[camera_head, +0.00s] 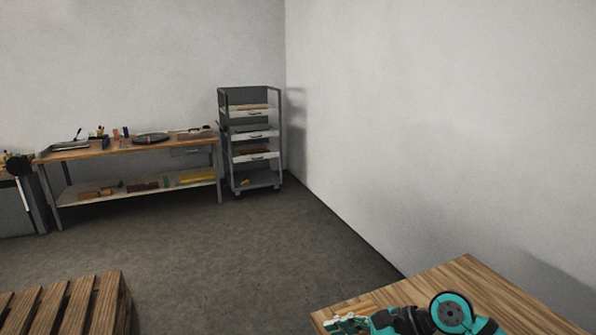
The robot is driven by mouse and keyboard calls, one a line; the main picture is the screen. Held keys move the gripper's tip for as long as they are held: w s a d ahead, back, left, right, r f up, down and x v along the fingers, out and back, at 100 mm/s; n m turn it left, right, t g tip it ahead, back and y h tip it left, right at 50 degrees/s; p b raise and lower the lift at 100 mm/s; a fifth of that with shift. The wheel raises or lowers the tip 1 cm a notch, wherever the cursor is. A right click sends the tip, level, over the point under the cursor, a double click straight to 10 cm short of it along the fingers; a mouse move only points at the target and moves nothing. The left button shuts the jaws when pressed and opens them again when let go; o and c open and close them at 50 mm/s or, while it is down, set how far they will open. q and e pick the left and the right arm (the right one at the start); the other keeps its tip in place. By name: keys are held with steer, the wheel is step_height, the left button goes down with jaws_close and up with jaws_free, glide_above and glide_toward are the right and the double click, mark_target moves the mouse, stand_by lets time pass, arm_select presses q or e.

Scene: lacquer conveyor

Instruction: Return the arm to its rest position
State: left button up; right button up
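A teal and black jointed arm part with a round grey cap shows at the bottom right edge, in front of the wooden table top (480,290). It looks like my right arm, cut off by the lower edge of the picture. Its dark end (385,321) points left, toward small teal and white parts (345,323). The fingertips cannot be made out, so I cannot tell whether that gripper is open or shut. No held object is clear. My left arm and gripper are not in view.
A wooden pallet (92,305) lies at the lower left. A workbench (70,153) with tools and a grey shelf trolley (279,140) stand along the back wall. The grey floor (230,250) between is clear. A bare wall (450,130) closes the right side.

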steer(key=s+a+r+m+t+y, duration=0.1)
steer(key=a+r+m+t+y, duration=0.2)
steer(key=a+r+m+y, duration=0.3)
steer(key=w+d+r+m+t+h, duration=0.25)
steer(key=d+r+m+t, duration=0.4)
steer(key=m+t, duration=0.75)
steer(key=s+d+f+m+g+h, duration=0.2)
steer(key=d+f+m+h, duration=0.5)
steer(key=m, duration=0.5)
steer(key=s+d+f+m+g+h, duration=0.2)
steer(key=d+f+m+h, duration=0.45)
steer(key=m, duration=0.55)
steer(key=s+a+f+m+g, duration=0.1)
steer(key=s+f+m+g, duration=0.3)
steer(key=s+f+g, duration=0.5)
steer(key=s+a+f+m+g, duration=0.1)
steer(key=s+f+m+g, duration=0.15)
steer(key=s+f, duration=0.65)
steer(key=s+f+g+b, duration=0.1)
steer(key=s+f+b, duration=0.2)
steer(key=f, duration=1.2)
steer(key=s+f+b, duration=0.2)
steer(key=s+f, duration=0.1)
steer(key=f, duration=1.2)
steer(key=s+d+f+g+h+b, duration=0.1)
steer(key=s+d+f+b, duration=0.2)
steer(key=s+f, duration=1.3)
step_height(320, 180, down, 2)
steer(key=shift+d+f, duration=0.1)
steer(key=shift+d, duration=0.05)
